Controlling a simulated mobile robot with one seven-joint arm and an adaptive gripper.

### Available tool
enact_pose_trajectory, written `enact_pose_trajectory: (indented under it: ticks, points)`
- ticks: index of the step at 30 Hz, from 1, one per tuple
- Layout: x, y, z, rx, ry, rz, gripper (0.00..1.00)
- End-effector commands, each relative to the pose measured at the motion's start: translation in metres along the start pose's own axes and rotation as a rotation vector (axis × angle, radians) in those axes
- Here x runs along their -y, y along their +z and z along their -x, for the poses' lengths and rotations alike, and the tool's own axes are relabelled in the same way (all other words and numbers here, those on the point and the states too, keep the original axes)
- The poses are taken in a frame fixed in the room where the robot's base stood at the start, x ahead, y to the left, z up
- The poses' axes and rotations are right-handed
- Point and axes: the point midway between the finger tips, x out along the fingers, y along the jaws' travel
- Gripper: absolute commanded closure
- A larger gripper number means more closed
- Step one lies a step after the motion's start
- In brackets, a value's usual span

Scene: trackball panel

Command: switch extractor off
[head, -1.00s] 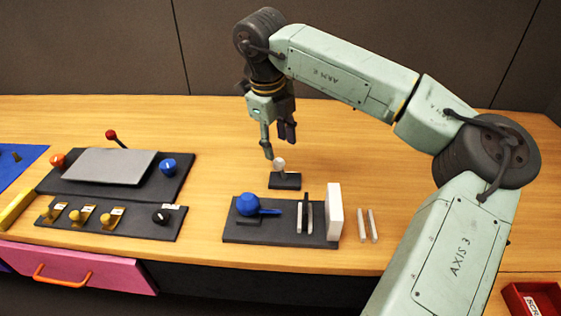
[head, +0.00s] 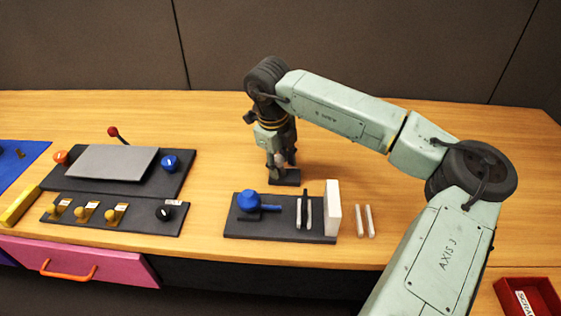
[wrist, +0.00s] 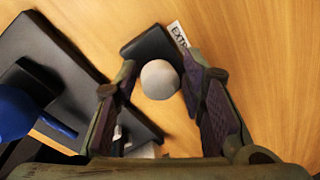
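The extractor switch has a white ball knob (wrist: 160,79) on a small black base (head: 286,181), with a label (wrist: 179,34) reading "EXTR" partly visible in the wrist view. My gripper (head: 279,163) points down over this switch. In the wrist view its two fingers stand apart, with the white knob between them or just beyond the tips. A gap shows between the knob and the left finger; the right finger is close to it, and contact cannot be told. The knob's stem is hidden below the ball.
A dark board with a blue-knobbed handle (head: 248,201) and a white upright block (head: 333,208) lies in front. Two pale rods (head: 365,221) lie to its right. A panel with a grey plate (head: 112,163) and red lever (head: 113,131) stands left. The table behind is clear.

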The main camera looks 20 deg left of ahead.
Motion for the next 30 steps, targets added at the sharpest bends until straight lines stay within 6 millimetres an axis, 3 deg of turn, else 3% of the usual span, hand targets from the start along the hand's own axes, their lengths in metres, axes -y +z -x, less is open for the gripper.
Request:
enact_pose_trajectory:
  ticks: [15, 30]
  points:
    - [0.0004, 0.0001, 0.0005, 0.000, -0.001, -0.001, 1.00]
    - [-0.0032, 0.0063, -0.0033, -0.127, -0.088, 0.022, 1.00]
